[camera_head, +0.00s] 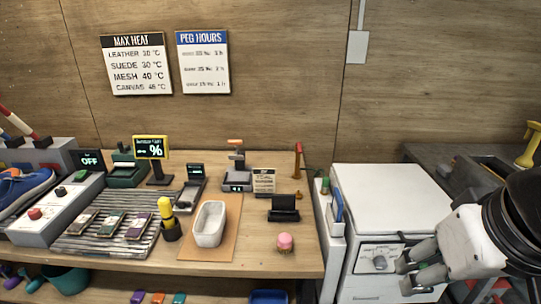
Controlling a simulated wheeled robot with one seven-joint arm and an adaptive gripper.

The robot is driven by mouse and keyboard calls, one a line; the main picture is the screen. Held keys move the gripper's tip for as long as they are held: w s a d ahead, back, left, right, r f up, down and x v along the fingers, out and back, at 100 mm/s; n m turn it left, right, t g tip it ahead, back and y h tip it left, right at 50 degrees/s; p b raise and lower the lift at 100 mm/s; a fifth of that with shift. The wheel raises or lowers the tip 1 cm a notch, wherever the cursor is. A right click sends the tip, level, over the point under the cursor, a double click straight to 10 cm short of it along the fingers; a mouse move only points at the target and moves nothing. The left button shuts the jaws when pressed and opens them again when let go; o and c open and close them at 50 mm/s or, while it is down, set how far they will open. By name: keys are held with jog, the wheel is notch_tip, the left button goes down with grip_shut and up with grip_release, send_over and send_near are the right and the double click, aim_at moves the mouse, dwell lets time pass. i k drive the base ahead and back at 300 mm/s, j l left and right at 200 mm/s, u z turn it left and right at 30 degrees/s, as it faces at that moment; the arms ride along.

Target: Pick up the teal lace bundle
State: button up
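A small teal piece (179,298), which looks like the teal lace bundle, lies on the lower shelf at the bottom edge of the head view. It is partly cut off by the frame. An orange piece (158,298) and a purple piece (137,297) lie in a row to its left. My gripper (404,276) is at the right, in front of the white machine, far from the teal piece. Its two fingers point left and stand apart, with nothing seen between them.
The wooden bench top (285,265) overhangs the lower shelf. A teal pot (65,280) and a blue tray (268,297) flank the small pieces on the shelf. The white machine (390,195) stands right of the bench. A white tub (210,224) stands on the bench.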

aim_at(113, 222)
jog(key=u, duration=1.35)
